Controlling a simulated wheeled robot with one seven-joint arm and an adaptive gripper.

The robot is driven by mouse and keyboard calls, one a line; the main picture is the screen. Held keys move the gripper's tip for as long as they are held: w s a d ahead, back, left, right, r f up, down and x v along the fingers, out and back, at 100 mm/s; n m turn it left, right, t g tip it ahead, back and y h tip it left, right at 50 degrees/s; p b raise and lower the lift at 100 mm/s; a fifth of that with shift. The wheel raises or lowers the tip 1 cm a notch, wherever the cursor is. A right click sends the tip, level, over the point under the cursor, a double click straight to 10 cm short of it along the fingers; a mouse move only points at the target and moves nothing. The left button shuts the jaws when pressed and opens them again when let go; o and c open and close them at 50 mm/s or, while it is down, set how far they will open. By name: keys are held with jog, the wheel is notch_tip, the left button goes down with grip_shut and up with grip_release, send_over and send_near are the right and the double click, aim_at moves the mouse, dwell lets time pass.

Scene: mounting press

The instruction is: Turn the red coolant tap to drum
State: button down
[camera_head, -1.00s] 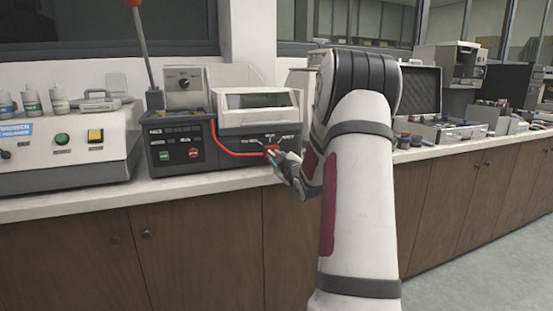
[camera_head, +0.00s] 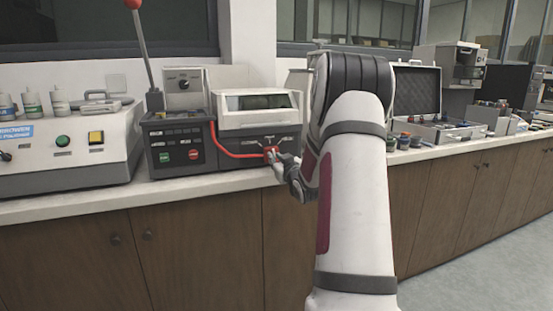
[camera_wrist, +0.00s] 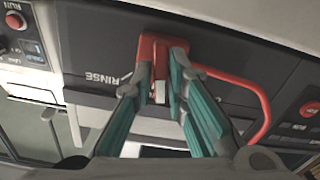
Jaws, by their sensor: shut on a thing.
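The red coolant tap (camera_head: 271,154) is on the front of the dark mounting press (camera_head: 245,155), at the end of a red hose. In the wrist view the red tap (camera_wrist: 151,52) sits between the teal fingers of my gripper (camera_wrist: 160,88). My gripper (camera_head: 276,157) is shut on the tap. The word RINSE is printed to the left of the tap in the wrist view. Other labels near the tap are too small or hidden to read. A pale piece shows between the fingertips.
A red hose (camera_head: 230,154) curves left from the tap along the press front. A lever with a red knob (camera_head: 133,4) rises at the press's left. A white polisher (camera_head: 60,150) stands further left. An open case (camera_head: 417,90) and small jars are to the right.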

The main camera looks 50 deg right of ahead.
jog(key=shift+m+p, duration=0.3)
jog(key=shift+m, duration=0.8)
jog(key=shift+a, duration=0.1)
jog(key=c, duration=1.6)
grip_release()
jog(key=shift+o, duration=0.2)
jog(key=v, duration=1.2)
